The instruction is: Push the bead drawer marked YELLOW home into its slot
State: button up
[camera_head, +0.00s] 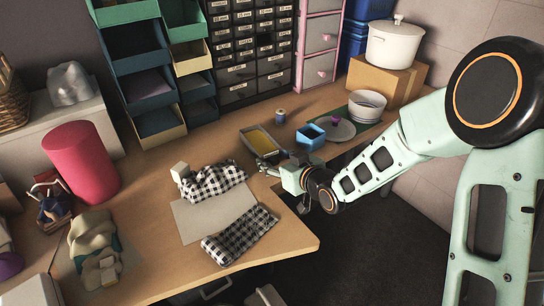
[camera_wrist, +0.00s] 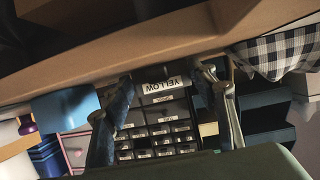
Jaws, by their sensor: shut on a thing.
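The bead drawer marked YELLOW (camera_head: 247,133) is a grey tray with yellow contents, out of the cabinet near the table's front edge. My gripper (camera_head: 271,161) is shut on its near end. In the wrist view, my gripper (camera_wrist: 170,77) has a finger on each side of the drawer's YELLOW label (camera_wrist: 165,84). I cannot tell whether the drawer touches the table. The dark drawer cabinet (camera_head: 238,92) stands at the back with rows of labelled drawers; it also shows in the wrist view (camera_wrist: 168,130). A darker gap that may be the empty slot shows at its right.
A blue open box (camera_head: 310,138), a spool (camera_head: 280,116) and a grey lid (camera_head: 341,131) lie close to the right. Checked cloth (camera_head: 214,181) lies to the left. Tilted bins (camera_head: 138,48) and a pink drawer unit (camera_head: 318,52) flank the cabinet. Bare table lies before it.

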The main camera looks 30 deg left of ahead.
jog(key=shift+r+p, duration=0.45)
jog(key=shift+r, duration=1.05)
jog(key=s+d+r+p, duration=0.3)
jog(key=s+r, duration=0.7)
jog(key=s, duration=0.3)
jog(key=shift+s+d, duration=0.25)
jog(key=shift+d, duration=0.1)
jog(key=w+d+m+t+h, duration=0.5)
jog(key=w+d+m, duration=0.1)
jog(key=w+d, duration=1.15)
jog(key=w+d+r+m+h, duration=0.1)
jog(key=w+d+m+h, duration=0.1)
jog(key=d, duration=0.8)
jog(key=w+d+r+m+t+h, duration=0.1)
jog(key=w+d+m+h, duration=0.2)
jog(key=d, duration=0.8)
jog(key=shift+w+r+h, duration=0.35)
jog(key=shift+w+h, duration=0.25)
jog(key=shift+w, duration=0.1)
